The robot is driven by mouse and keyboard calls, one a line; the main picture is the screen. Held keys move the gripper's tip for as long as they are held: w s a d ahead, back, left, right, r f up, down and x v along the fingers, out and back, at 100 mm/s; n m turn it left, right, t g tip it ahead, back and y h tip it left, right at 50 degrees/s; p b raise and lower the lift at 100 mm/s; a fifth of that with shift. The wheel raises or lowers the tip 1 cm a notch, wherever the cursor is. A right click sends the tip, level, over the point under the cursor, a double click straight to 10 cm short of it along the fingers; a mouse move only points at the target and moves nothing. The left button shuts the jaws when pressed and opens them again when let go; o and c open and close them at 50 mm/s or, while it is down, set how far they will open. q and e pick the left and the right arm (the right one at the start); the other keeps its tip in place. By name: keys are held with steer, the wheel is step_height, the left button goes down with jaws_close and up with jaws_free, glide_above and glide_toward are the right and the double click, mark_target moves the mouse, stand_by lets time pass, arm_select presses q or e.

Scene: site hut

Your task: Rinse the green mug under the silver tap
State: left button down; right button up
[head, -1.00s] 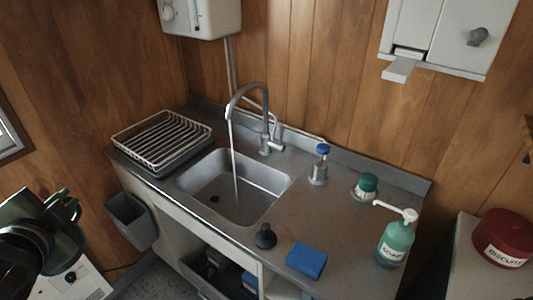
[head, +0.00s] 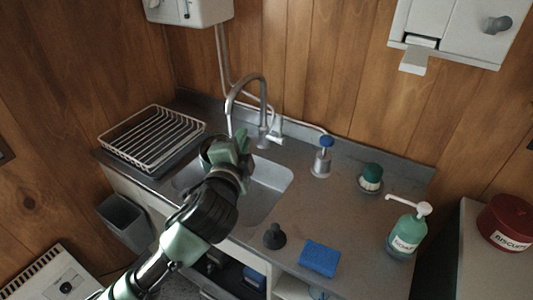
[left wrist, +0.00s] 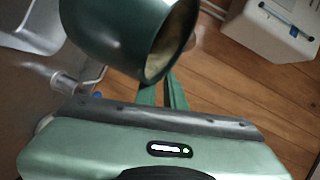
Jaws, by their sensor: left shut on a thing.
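The silver tap (head: 262,92) arches over the steel sink (head: 268,190), and a thin stream of water shows under its spout. My left gripper (head: 230,150) is over the sink near the spout, hiding part of the basin and the lower stream. It is shut on the green mug (left wrist: 120,35), which fills the upper part of the left wrist view. The mug is tilted, and its open mouth shows a pale, brownish inside. In the head view the mug is mostly hidden by the gripper. Whether water touches it I cannot tell. My right gripper is not in view.
A dish rack (head: 152,138) stands left of the sink. A grey bin (head: 125,222) hangs at the left.

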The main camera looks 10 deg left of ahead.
arm_select(q)
steer(key=d+f+m+t+h, duration=0.2)
steer(key=d+f, duration=0.2)
steer(key=w+a+f+b, duration=0.2)
steer(key=w+a+b, duration=0.2)
steer(key=w, duration=0.8)
steer(key=shift+w+a+f, duration=0.2)
steer(key=shift+w+a, duration=0.05)
steer(key=shift+a, duration=0.45)
steer(key=shift+d, duration=0.15)
stand_by(0.4)
steer(key=shift+w+d, duration=0.25)
steer(key=shift+d, duration=0.2)
steer(key=shift+a, duration=0.2)
steer(key=shift+s+a, duration=0.25)
steer(key=shift+a, duration=0.15)
steer(key=shift+w+d, duration=0.1)
steer(key=shift+d, duration=0.1)
